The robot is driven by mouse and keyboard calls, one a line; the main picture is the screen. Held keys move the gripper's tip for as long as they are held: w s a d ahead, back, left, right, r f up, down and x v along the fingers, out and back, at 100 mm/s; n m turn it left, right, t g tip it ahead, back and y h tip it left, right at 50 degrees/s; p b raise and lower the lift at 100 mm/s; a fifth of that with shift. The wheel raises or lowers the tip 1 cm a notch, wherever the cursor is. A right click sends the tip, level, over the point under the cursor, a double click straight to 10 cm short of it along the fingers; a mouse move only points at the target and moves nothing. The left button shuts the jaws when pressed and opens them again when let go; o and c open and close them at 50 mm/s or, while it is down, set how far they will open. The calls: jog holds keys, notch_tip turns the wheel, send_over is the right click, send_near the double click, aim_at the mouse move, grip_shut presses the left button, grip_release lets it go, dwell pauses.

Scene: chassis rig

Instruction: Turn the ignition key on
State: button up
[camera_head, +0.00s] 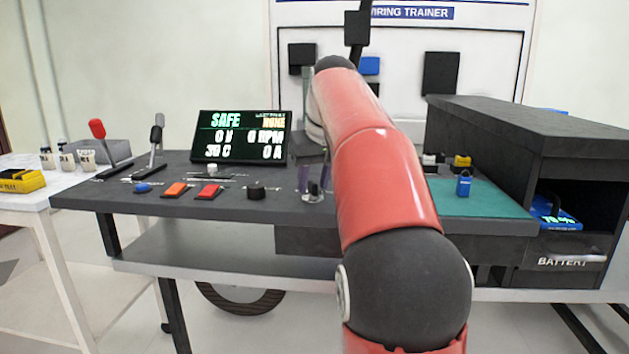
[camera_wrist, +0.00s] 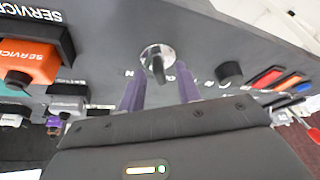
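The ignition key (camera_wrist: 158,69) is a small dark key in a round silver switch plate (camera_wrist: 148,54) on the dark console top. In the wrist view my gripper (camera_wrist: 160,66) has its two purple fingers apart, one on each side of the key. A gap shows between the key and each finger, so it is not clasped. In the head view my gripper (camera_head: 313,176) points down at the console, and the key (camera_head: 314,188) shows small and partly hidden between the fingers. Exact fingertip height above the plate is unclear. The display (camera_head: 238,137) reads SAFE, 0 RPM.
A black knob (camera_head: 256,191) stands just left of the key, with red (camera_head: 209,191) and orange (camera_head: 174,189) switches further left. Two levers stand at the far left. A green mat (camera_head: 480,198) and dark battery cabinet (camera_head: 545,150) lie right. My arm hides the middle.

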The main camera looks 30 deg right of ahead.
grip_shut()
dwell(0.3)
jog(key=m+p, duration=0.1)
jog(key=m+h+p, duration=0.1)
jog(key=shift+a+r+m, duration=0.15)
jog(key=shift+r+m, duration=0.05)
jog(key=shift+m, duration=0.2)
jog(key=m+h+p, duration=0.1)
jog(key=m+p, duration=0.1)
jog(key=shift+m+g, duration=0.4)
jog(key=m+g+h+p, duration=0.1)
jog(key=m+p, duration=0.1)
jog(key=m, duration=0.1)
jog(key=shift+w+a, duration=0.15)
jog(key=shift+w+f+m+g+h+p, duration=0.1)
jog(key=shift+m+g+h+p, duration=0.25)
jog(key=shift+m+p, duration=0.85)
jog(key=shift+m+b, duration=0.35)
jog(key=shift+m, duration=0.25)
